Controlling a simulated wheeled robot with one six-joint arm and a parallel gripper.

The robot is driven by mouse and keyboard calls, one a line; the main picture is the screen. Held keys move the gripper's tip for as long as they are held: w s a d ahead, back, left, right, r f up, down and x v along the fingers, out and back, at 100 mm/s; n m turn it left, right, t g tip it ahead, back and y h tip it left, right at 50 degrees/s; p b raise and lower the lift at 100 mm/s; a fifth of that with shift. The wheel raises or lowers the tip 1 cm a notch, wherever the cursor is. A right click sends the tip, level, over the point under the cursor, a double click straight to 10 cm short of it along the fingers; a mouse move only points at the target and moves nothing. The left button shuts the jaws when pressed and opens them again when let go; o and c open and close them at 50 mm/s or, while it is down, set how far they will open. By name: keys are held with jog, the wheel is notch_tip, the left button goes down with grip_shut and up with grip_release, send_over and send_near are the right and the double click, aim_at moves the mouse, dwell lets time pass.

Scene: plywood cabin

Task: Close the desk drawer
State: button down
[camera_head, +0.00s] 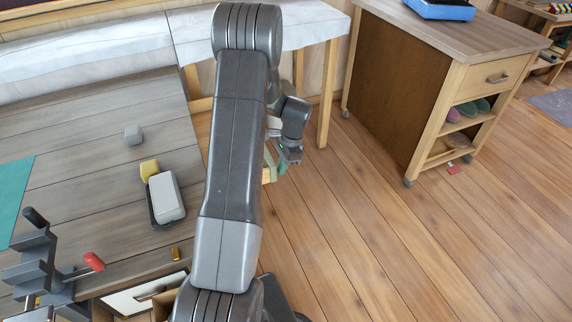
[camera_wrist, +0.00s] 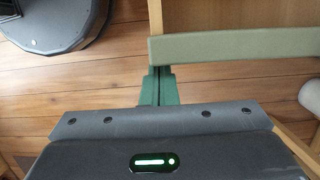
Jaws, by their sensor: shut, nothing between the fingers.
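A pale green bar with bare wood behind it (camera_wrist: 235,45) crosses the upper right of the wrist view. It looks like the front of the pulled-out desk drawer, but most of the drawer is out of sight. In the head view my arm hides the desk's right side, and only a little green and wood shows past it. My gripper (camera_wrist: 160,86) has dark green fingers, closed together and empty. Their tips are at the bar's left end; I cannot tell whether they touch it. In the head view my gripper (camera_head: 279,162) is partly hidden beside the desk (camera_head: 90,105).
A wheeled wooden cabinet (camera_head: 395,95) stands at right. The floor (camera_head: 400,240) between is clear.

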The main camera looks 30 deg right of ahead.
jog(key=a, duration=1.3)
jog(key=w+a, duration=0.1)
jog(key=a, duration=0.5)
jog(key=shift+a, duration=0.15)
